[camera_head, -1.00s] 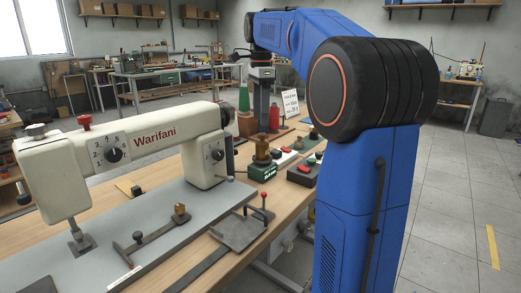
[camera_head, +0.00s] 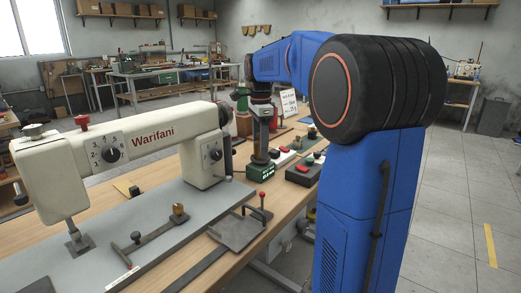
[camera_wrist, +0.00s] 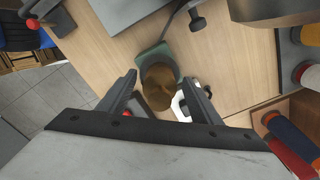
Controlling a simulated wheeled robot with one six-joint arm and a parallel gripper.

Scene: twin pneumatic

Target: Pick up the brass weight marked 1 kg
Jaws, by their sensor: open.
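The brass weight (camera_wrist: 160,88) sits on a small green scale-like base (camera_wrist: 143,58) on the wooden table; no marking on it can be read. In the wrist view it lies between the two fingers of my gripper (camera_wrist: 160,78), which is open, with a gap showing at each side. In the head view my gripper (camera_head: 260,148) points straight down above the green base (camera_head: 260,172) and mostly hides the weight there.
A cream Warifani sewing machine (camera_head: 135,145) stands on a grey plate to the left. A clamp plate with a red knob (camera_head: 240,230) lies in front. Spools (camera_wrist: 295,135) show at the wrist view's right.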

